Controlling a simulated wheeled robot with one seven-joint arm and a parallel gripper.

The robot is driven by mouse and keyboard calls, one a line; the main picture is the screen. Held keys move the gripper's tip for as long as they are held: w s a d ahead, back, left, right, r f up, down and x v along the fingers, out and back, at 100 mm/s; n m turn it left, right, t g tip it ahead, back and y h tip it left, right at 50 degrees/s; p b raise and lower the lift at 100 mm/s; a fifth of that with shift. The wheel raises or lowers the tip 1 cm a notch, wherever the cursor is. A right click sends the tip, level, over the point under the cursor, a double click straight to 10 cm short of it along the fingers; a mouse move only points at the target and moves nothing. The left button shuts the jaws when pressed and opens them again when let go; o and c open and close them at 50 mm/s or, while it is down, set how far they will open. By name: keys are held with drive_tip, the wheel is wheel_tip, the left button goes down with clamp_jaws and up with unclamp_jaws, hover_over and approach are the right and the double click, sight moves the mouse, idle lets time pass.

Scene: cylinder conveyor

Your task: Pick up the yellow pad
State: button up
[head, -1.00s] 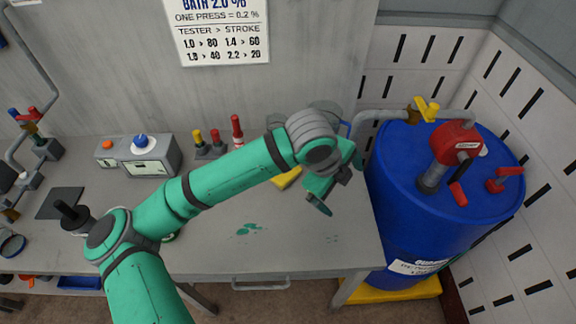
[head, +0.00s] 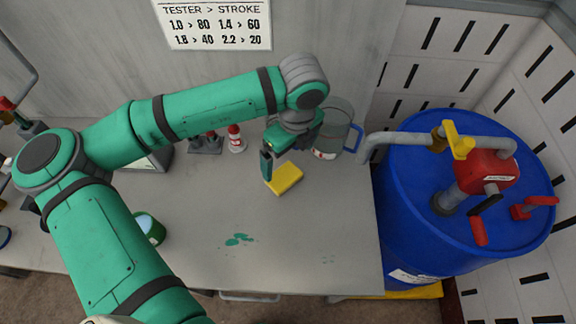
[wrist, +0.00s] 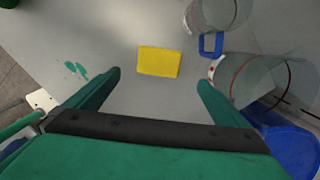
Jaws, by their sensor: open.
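The yellow pad (head: 284,179) lies flat on the grey bench top, a small rectangular block. In the wrist view the yellow pad (wrist: 158,61) lies ahead of my gripper, between the lines of its two fingers, and is not touched by them. My gripper (head: 290,160) hangs over the bench close to the pad in the head view. In the wrist view my gripper (wrist: 160,80) shows both fingers wide apart with nothing between them.
A clear jug with a blue handle (head: 336,138) stands just right of my gripper. A blue drum (head: 400,215) with a red pump (head: 487,173) stands at the right. A green puddle (head: 238,240) lies on the bench. The bench front is mostly clear.

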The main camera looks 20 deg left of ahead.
hover_over(284, 175)
drive_tip(key=d, duration=0.1)
wheel_tip(284, 175, down, 6)
drive_tip(key=shift+s+d+r, duration=0.1)
drive_tip(key=shift+s+r, duration=0.05)
drive_tip(key=shift+r, duration=0.1)
drive_tip(key=shift+a+f, duration=0.25)
drive_tip(key=shift+f, duration=1)
drive_tip(key=shift+a+f, duration=0.2)
drive_tip(key=shift+f, duration=1.05)
drive_tip(key=c, duration=1.2)
drive_tip(key=shift+r, duration=0.15)
drive_tip(key=shift+r, duration=0.55)
drive_tip(key=s+a+r, duration=0.2)
drive_tip(key=s+r, duration=0.9)
drive_tip(key=s, duration=0.3)
drive_tip(key=shift+r, duration=0.35)
